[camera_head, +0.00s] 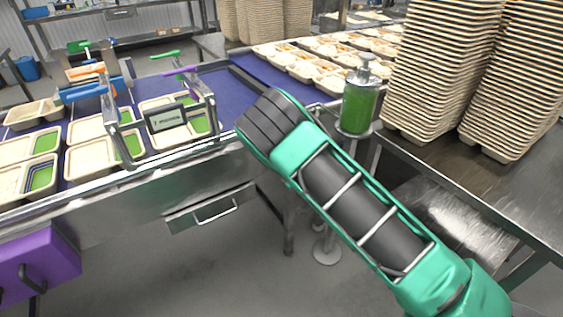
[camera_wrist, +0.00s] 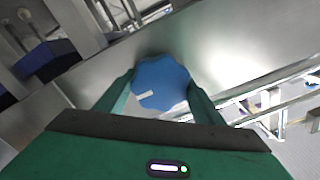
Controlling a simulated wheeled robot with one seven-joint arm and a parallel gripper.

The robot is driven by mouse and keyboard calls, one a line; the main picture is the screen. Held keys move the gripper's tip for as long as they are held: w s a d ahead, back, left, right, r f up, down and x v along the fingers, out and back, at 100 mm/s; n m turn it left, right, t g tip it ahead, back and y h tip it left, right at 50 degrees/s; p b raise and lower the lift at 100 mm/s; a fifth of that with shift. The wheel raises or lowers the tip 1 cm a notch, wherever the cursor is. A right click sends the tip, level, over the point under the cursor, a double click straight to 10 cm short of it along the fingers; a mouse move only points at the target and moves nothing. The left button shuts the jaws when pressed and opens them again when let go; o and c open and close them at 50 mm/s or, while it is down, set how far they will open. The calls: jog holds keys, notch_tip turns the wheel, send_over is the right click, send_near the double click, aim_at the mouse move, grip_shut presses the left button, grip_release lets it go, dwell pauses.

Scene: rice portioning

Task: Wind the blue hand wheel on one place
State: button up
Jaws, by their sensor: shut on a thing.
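The blue hand wheel (camera_wrist: 163,84) is in the middle of the wrist view, a scalloped disc with a short white mark near its lower left. My gripper (camera_wrist: 160,98) has one green finger on each side of the wheel and is shut on it. In the head view my green and black arm reaches from the lower right toward the conveyor's side and covers the wheel and the fingers.
A blue conveyor (camera_head: 225,88) carries several trays, with a metal frame (camera_head: 217,110) across it. A green pump bottle (camera_head: 358,100) stands right of my arm, near tall stacks of trays (camera_head: 440,70). A purple box (camera_head: 38,268) is at the lower left.

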jog(key=shift+d+f, duration=0.15)
jog(key=o, duration=1)
jog(key=shift+o, duration=0.2)
jog(key=v, duration=1)
jog(key=shift+s+d, duration=0.25)
